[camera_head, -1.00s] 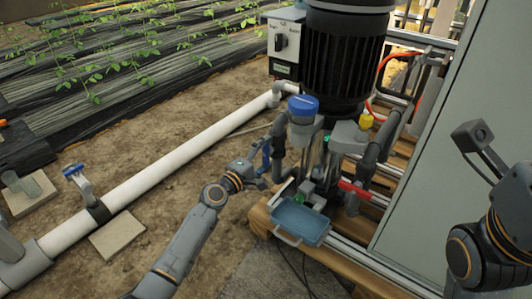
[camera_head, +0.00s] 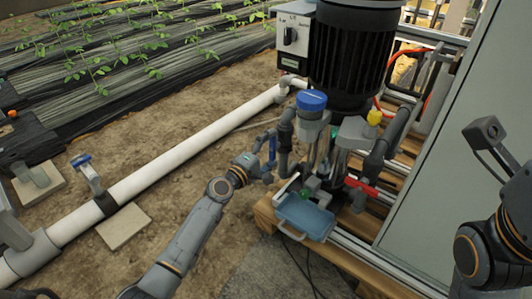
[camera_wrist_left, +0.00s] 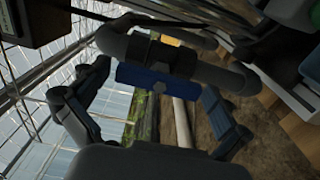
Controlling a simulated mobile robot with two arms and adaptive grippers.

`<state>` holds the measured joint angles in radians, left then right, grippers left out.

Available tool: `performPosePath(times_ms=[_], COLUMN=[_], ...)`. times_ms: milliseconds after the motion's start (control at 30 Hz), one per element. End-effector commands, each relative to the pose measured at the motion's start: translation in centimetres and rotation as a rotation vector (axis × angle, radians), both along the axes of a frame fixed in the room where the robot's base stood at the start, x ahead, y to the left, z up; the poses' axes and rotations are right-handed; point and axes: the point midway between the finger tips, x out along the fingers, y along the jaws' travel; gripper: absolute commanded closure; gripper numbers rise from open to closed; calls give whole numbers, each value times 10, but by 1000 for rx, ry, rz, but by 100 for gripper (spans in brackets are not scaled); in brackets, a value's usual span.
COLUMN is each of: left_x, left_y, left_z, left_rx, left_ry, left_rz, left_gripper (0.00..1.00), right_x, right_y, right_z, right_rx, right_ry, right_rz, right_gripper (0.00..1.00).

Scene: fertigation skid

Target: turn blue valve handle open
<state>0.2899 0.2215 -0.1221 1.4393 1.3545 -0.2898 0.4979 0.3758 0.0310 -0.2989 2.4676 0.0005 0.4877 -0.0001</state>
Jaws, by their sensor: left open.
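The blue valve handle (camera_head: 271,147) stands upright on the pipework at the left side of the skid. In the left wrist view it is a blue bar (camera_wrist_left: 155,80) across a dark grey pipe. My left gripper (camera_head: 264,168) is right at this handle. In the left wrist view the left gripper (camera_wrist_left: 153,84) is open, with one finger on each side of the blue bar and visible gaps between. Whether anything touches is not clear. My right arm shows at the right edge, but its fingers are not in view.
A blue tray (camera_head: 305,217) sits on the wooden pallet just right of the left gripper. A red handle (camera_head: 362,187) and a black motor (camera_head: 350,60) are behind it. Another blue-handled valve (camera_head: 81,161) is on the white pipe (camera_head: 185,150). Bare soil lies left of the skid.

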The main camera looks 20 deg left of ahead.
Motion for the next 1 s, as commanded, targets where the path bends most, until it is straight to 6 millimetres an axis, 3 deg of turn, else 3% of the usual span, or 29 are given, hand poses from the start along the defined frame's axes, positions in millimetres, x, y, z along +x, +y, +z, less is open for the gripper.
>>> performPosePath(times_ms=[167,400,600,1000], left_x=[-21,-70,-100,-111], left_y=[8,26,37,41], left_z=[-2,-2,-2,-1], left_rx=[2,3,0,-1], left_ry=[2,4,4,1], left_rz=[0,1,1,1], left_gripper=[0,0,0,0], right_x=[0,0,0,0], right_y=[0,0,0,0], right_z=[-1,-1,-1,-1], right_rx=[0,0,0,-1], right_ry=[2,3,3,3], right_rz=[1,1,1,1], right_gripper=[60,60,60,60])
